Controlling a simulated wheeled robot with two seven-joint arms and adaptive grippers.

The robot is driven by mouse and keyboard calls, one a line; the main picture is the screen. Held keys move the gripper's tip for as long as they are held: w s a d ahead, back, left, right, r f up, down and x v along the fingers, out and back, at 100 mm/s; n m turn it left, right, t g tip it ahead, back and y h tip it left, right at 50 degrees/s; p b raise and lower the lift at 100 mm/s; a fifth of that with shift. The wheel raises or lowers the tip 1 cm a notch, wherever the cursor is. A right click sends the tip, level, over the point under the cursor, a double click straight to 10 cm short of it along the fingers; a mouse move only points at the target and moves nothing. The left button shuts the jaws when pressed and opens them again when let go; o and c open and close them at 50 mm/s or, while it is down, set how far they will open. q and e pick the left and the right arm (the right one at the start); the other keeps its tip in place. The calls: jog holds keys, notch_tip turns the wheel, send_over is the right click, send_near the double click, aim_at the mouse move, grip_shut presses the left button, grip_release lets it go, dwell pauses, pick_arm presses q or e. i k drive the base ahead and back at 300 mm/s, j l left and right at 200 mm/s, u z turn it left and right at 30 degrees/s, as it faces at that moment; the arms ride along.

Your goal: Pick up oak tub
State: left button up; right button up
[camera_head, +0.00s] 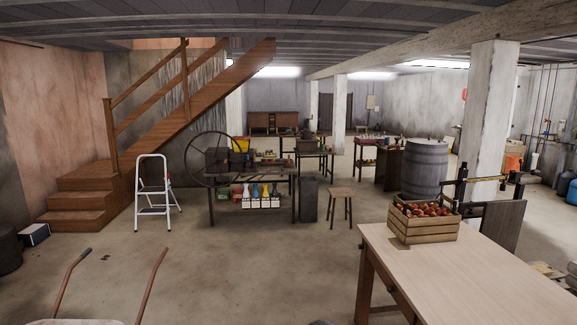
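A large grey-brown staved barrel (424,168) stands upright on the floor at the right of the middle, in front of a white pillar. I cannot tell whether it is the oak tub; no other thing in view is clearly a wooden tub. Its lower part is partly hidden behind the crate of apples. Neither of my grippers shows in this view.
A pale wooden table (470,280) fills the lower right, with a slatted crate of red apples (425,222) on it. A stool (341,205), a step ladder (154,190) and a workbench (262,176) stand ahead. Wheelbarrow handles (150,283) rise at lower left. The middle floor is clear.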

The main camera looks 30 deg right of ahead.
aim_at(287, 163)
jog(key=i+l+z, duration=0.3)
jog(key=i+l, duration=0.15)
jog(key=i+l+z, duration=0.35)
jog(key=i, duration=0.25)
jog(key=i+l+z, duration=0.15)
jog(key=i+z, duration=0.15)
jog(key=i, duration=0.25)
jog(key=i+z, duration=0.3)
jog(key=i, duration=4.3)
jog(key=i+l+u, duration=0.25)
jog(key=i, duration=0.3)
jog(key=i+l+u, duration=0.1)
jog(key=i+u, duration=0.15)
jog(key=i, duration=0.25)
jog(key=i+l+u, duration=0.2)
jog(key=i+l, duration=0.15)
jog(key=i, duration=0.15)
